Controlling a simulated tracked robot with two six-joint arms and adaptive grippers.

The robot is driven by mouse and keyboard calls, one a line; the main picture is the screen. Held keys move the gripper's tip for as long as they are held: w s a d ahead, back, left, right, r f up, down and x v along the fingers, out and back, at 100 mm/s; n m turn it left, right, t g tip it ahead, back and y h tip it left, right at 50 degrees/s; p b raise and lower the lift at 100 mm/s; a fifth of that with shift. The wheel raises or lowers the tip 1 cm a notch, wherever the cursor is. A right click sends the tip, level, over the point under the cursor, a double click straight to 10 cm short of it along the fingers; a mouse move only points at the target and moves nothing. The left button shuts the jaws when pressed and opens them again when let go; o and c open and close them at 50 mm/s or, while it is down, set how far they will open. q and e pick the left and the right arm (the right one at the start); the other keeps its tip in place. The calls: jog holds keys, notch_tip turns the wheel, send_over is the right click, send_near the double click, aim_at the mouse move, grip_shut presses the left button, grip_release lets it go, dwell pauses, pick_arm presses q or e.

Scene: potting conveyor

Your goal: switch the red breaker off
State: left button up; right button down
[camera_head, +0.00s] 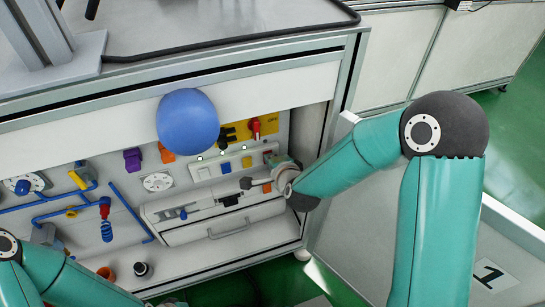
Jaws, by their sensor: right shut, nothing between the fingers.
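A row of small switches (225,167) is set in a light strip on the wall panel, with coloured parts including blue and orange. A reddish part (268,156) shows at its right end, close above my right gripper; it is too small to tell its lever position. Above, a red handle (254,126) sits on a yellow plate (238,134). My right gripper (248,184) reaches in from the right, just below the strip's right end. It is shut and empty; I cannot tell whether it touches the panel.
A blue ball (187,121) hides part of the panel's upper edge. Left are blue pipes (128,208), a purple part (132,159) and round dials (157,181). Below the gripper is a drawer front with a handle (229,229). An open cabinet door (350,235) stands right.

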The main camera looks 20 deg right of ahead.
jog(key=shift+r, duration=0.1)
jog(key=shift+r+p, duration=0.4)
jog(key=shift+r, duration=0.35)
